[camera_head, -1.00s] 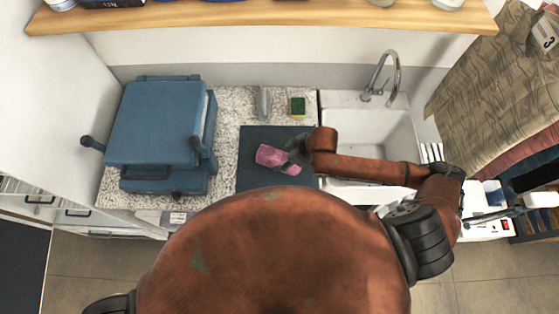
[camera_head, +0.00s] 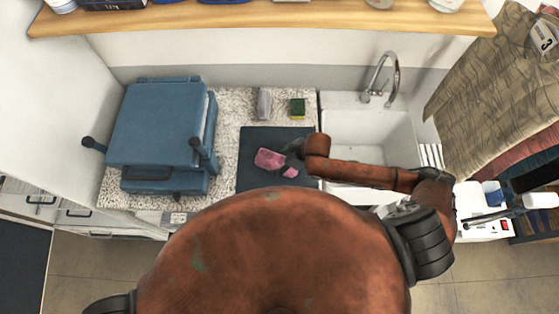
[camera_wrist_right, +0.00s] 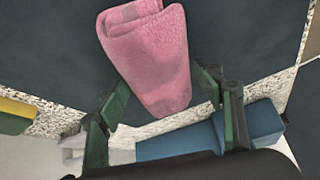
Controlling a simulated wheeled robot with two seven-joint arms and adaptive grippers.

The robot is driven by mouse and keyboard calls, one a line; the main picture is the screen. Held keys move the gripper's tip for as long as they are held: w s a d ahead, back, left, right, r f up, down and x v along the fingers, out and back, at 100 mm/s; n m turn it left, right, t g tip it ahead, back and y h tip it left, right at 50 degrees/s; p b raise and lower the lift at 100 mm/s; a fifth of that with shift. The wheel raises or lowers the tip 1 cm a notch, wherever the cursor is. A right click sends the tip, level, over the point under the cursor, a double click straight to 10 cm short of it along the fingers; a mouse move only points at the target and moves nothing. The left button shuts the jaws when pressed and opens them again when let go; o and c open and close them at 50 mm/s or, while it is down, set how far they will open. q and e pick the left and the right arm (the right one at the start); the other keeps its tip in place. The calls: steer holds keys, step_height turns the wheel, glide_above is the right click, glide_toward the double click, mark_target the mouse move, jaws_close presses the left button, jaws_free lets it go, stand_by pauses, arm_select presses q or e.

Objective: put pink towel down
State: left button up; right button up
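The pink towel (camera_head: 269,158) is over the dark mat (camera_head: 252,182) on the speckled counter. It is a folded, fuzzy bundle in the right wrist view (camera_wrist_right: 150,50). My right gripper (camera_head: 284,164) comes in from the right, and one dark finger crosses the towel in the head view. My left gripper is not in view.
A blue machine (camera_head: 155,125) stands on the counter at left. A yellow-green sponge (camera_head: 297,107) and a grey object (camera_head: 264,104) are behind the mat. The white sink (camera_head: 370,135) with its tap (camera_head: 392,75) is at right. The mat's left part is clear.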

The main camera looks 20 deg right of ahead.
steer(key=shift+o, duration=1.4)
